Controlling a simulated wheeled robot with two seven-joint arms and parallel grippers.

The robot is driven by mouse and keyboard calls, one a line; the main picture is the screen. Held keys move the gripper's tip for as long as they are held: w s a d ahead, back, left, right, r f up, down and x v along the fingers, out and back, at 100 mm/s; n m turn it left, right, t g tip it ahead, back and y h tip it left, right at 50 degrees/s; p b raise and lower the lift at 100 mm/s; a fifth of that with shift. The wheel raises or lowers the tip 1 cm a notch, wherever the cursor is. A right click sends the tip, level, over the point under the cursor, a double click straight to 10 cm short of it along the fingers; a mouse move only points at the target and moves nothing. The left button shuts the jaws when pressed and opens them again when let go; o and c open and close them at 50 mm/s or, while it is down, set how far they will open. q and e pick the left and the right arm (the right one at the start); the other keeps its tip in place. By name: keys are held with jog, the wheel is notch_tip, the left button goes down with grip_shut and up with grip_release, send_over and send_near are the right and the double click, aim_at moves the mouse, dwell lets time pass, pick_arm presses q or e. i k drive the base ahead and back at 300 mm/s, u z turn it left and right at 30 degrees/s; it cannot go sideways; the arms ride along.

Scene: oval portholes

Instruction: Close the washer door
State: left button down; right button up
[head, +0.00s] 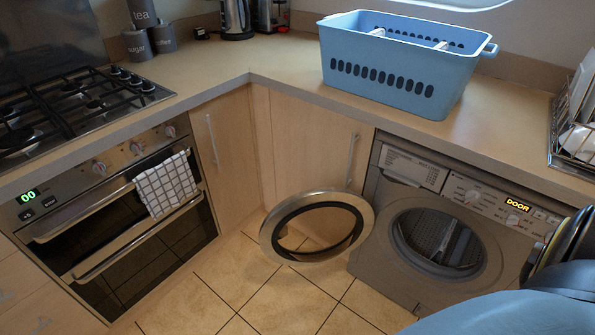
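The grey front-loading washer (418,277) stands under the counter at the right, with an amber display reading DOOR. Its round door (272,232), a silver ring with a dark inner rim, stands wide open, swung out to the left of the opening. The dark drum opening (437,243) is uncovered, and the ribbed metal drum shows inside. Blue and black parts at the lower right corner seem to be mine and cover the washer's lower right side.
A blue laundry basket (392,97) sits on the counter (262,62) above the washer. A dish rack (572,150) is at the far right. An oven (130,262) with a checked towel (165,184) is at the left. The tiled floor (240,283) before the door is clear.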

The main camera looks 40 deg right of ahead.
aim_at(274, 228)
jog(key=z, duration=0.85)
jog(key=i, duration=0.85)
jog(key=z, duration=0.85)
